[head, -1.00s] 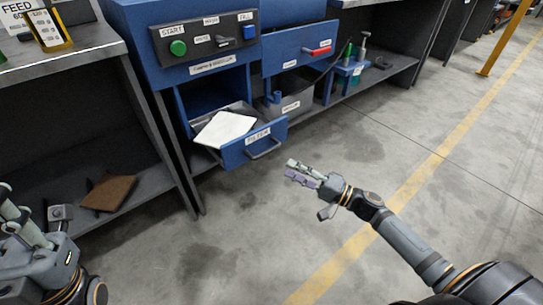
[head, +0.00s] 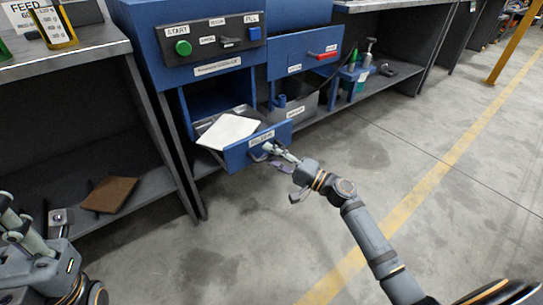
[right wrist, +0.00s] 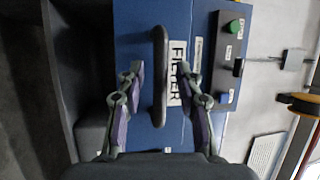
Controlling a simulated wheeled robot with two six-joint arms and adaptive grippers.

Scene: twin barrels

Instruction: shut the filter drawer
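The blue filter drawer (head: 237,158) is pulled out of the lower left bay of the blue cabinet. A white flat filter sheet (head: 228,130) lies tilted in it and sticks up above its front. My right gripper (head: 272,152) is at the drawer's front handle. In the right wrist view the dark bar handle (right wrist: 159,75) stands between the two spread fingers of my right gripper (right wrist: 160,88), with gaps on both sides. My left gripper (head: 18,226) is at the lower left, away from the drawer, its fingers apart and empty.
The cabinet's panel has a green START button (head: 183,47) and a blue button (head: 254,34). A brown board (head: 109,194) lies on the left lower shelf. The floor in front is clear.

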